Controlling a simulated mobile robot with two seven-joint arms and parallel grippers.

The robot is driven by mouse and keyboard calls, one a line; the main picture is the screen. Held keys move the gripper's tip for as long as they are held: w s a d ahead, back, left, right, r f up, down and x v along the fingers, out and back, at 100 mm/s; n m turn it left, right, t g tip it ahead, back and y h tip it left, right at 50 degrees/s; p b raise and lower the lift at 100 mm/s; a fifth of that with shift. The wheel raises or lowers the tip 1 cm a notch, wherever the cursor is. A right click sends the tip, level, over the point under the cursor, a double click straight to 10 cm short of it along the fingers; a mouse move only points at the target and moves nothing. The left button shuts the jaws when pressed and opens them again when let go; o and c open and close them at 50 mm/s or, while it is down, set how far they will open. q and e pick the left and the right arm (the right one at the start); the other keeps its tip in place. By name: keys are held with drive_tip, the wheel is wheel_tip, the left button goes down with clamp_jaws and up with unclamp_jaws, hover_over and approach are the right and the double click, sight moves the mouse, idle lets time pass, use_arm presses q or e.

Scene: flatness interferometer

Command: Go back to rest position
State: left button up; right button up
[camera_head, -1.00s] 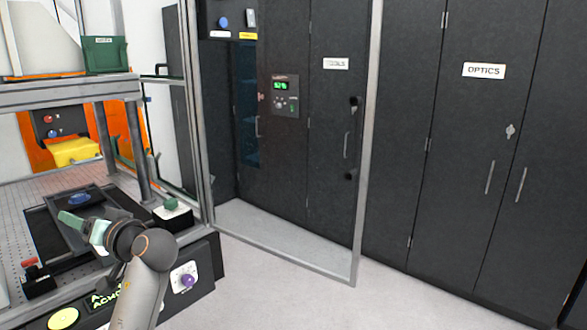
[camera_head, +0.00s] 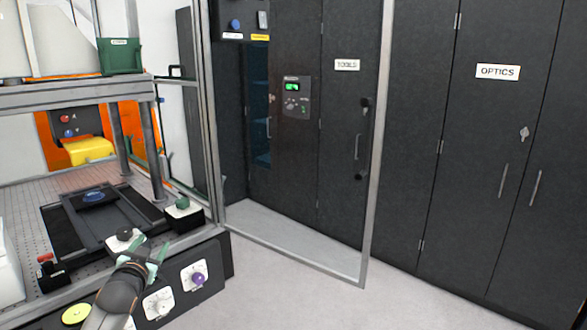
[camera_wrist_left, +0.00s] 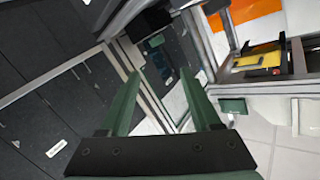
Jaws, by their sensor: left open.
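My left gripper (camera_head: 152,247) is low at the left of the head view, at the front edge of the instrument bench. Its green fingers are apart with nothing between them. In the left wrist view the two green fingers (camera_wrist_left: 160,88) are spread, with open space between them and cabinets and frame bars beyond. The black stage (camera_head: 62,231) with a blue round piece (camera_head: 93,196) on it lies on the perforated bench behind the gripper. My right gripper is in neither view.
A front panel with white dials, one with a purple knob (camera_head: 198,278), is beside my left arm. A box with a green knob (camera_head: 183,204) stands on the bench corner. An open glass door (camera_head: 372,150) stands before the dark cabinets (camera_head: 490,150). The floor (camera_head: 290,285) is clear.

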use_arm(q)
drive_tip(key=s+d+f+g+h, duration=0.1)
drive_tip(key=s+d+f+h, duration=0.1)
drive_tip(key=s+d+f, duration=0.55)
drive_tip(key=s+d+f+g+h, duration=0.2)
drive_tip(key=s+d+f, duration=0.2)
drive_tip(key=s+f, duration=0.65)
drive_tip(key=s+d+f+g, duration=0.1)
drive_tip(key=s+d+f, duration=0.2)
drive_tip(key=s, duration=0.4)
drive_tip(key=s+d+f+g+h, duration=0.1)
drive_tip(key=s+d+f, duration=0.2)
drive_tip(key=s+f, duration=0.2)
drive_tip(key=s+d+f+g, duration=0.1)
drive_tip(key=s+d+f, duration=0.2)
drive_tip(key=s, duration=0.7)
wheel_tip(320, 180, down, 2)
drive_tip(key=shift+s+f+g+h, duration=0.1)
drive_tip(key=shift+s+g+h, duration=0.2)
drive_tip(key=shift+s, duration=0.1)
drive_tip(key=shift+a, duration=0.15)
